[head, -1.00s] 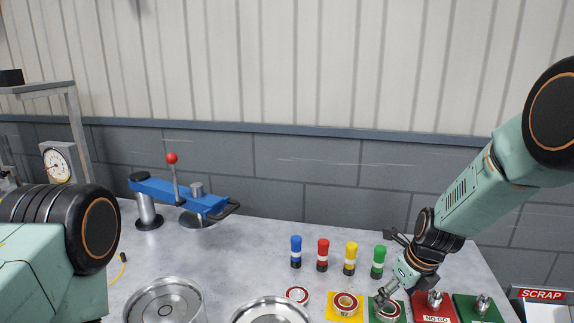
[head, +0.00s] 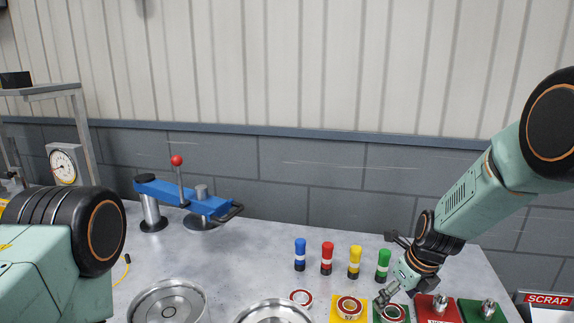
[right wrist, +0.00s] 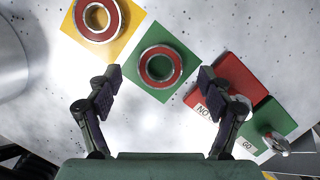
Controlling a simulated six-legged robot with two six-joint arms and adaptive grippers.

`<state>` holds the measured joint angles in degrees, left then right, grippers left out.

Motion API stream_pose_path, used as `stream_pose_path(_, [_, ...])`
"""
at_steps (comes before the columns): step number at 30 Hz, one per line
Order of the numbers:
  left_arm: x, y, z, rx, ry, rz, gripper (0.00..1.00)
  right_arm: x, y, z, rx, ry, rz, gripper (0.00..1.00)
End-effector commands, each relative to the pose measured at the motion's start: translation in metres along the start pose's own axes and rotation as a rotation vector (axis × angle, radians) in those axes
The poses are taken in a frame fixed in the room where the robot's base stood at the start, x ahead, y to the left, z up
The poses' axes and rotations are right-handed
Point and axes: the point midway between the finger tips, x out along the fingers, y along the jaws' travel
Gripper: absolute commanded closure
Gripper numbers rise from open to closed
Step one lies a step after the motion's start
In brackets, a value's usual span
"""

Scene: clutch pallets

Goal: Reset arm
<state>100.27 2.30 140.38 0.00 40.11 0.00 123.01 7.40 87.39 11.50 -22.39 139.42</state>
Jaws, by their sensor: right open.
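My right gripper (head: 388,268) is open and empty, low over the right part of the bench. In the right wrist view its two fingers (right wrist: 160,76) stand wide apart. A red-and-silver bearing (right wrist: 160,66) on a green square (right wrist: 138,82) lies between and beyond the fingertips, with nothing gripped.
A second bearing (head: 349,307) lies on a yellow square. Red NO GO (head: 432,308) and green GO (head: 478,311) blocks stand to the right. Several coloured bottles (head: 327,258) stand behind. Round metal trays (head: 167,302) and a blue press (head: 185,196) are further left.

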Motion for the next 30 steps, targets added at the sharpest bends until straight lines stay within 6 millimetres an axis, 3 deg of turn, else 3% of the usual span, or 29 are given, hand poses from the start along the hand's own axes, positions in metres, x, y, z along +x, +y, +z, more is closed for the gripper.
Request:
stream_pose_path(5, [0.001, 0.000, 0.000, 0.000, 0.000, 0.000, 0.60, 0.008, 0.000, -0.003, 0.001, 0.002, 0.001, 0.20])
stream_pose_path(12, [0.005, 0.000, 0.000, 0.000, 0.000, 0.000, 0.60, 0.036, 0.000, -0.011, 0.000, 0.002, 0.000, 0.20])
stream_pose_path(30, [-0.012, 0.000, 0.000, 0.000, 0.000, 0.000, 0.60, -0.064, -0.001, -0.008, -0.001, -0.003, 0.000, 0.20])
